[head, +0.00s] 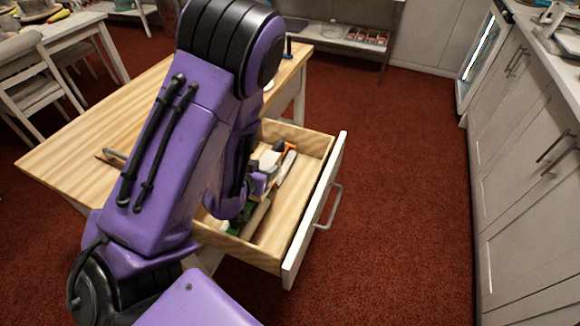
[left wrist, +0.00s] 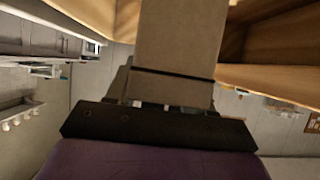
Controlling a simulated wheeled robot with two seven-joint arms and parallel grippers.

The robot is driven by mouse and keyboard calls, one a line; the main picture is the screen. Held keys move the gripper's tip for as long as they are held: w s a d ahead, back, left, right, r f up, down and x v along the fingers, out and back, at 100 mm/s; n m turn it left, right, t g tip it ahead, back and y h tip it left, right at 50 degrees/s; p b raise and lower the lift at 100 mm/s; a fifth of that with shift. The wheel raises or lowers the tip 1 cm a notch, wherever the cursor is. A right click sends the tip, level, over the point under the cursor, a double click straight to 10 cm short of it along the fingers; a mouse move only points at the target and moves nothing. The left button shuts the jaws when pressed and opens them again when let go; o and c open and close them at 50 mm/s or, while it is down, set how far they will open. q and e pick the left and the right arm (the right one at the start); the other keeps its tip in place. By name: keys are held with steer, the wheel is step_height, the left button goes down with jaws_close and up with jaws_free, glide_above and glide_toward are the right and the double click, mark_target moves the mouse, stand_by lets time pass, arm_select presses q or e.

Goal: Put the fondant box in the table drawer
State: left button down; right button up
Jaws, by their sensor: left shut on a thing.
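The wooden table's drawer (head: 312,205) is pulled open, with a white front and a grey handle. My left arm reaches across the table, and my left gripper (head: 262,180) is low over or inside the drawer, partly hidden by my arm. In the left wrist view, the gripper is shut on a plain grey-beige box (left wrist: 180,38), which I take to be the fondant box. Pale wooden walls show on both sides of the box there. In the head view I cannot clearly make out the box or whether it touches the drawer floor. My right gripper is not in view.
Several items lie in the drawer, including a long tool with an orange part (head: 289,152) and something green (head: 234,228). The drawer's front right part is bare. White cabinets (head: 525,170) stand at the right, with open red carpet (head: 400,200) between.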

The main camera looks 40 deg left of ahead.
mark_target(274, 182)
arm_select(q)
steer(key=w+f+b, duration=0.1)
steer(key=b, duration=0.1)
steer(key=w+d+f+b, duration=0.1)
steer(key=b, duration=0.1)
steer(key=shift+w+d, duration=0.25)
steer(key=shift+w, duration=0.1)
steer(key=w+d+f, duration=0.1)
steer(key=w+f, duration=0.1)
steer(key=f, duration=0.1)
steer(key=w+d+f+b, duration=0.1)
steer(key=w+f, duration=0.1)
steer(key=f, duration=0.1)
steer(key=w+d+f, duration=0.1)
steer(key=w+f, duration=0.1)
steer(key=f, duration=0.1)
steer(key=shift+w+d+f, duration=0.2)
steer(key=shift+d, duration=0.15)
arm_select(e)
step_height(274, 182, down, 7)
arm_select(q)
steer(key=shift+s, duration=0.1)
steer(key=c, duration=0.7)
jaws_free()
steer(key=shift+f, duration=0.1)
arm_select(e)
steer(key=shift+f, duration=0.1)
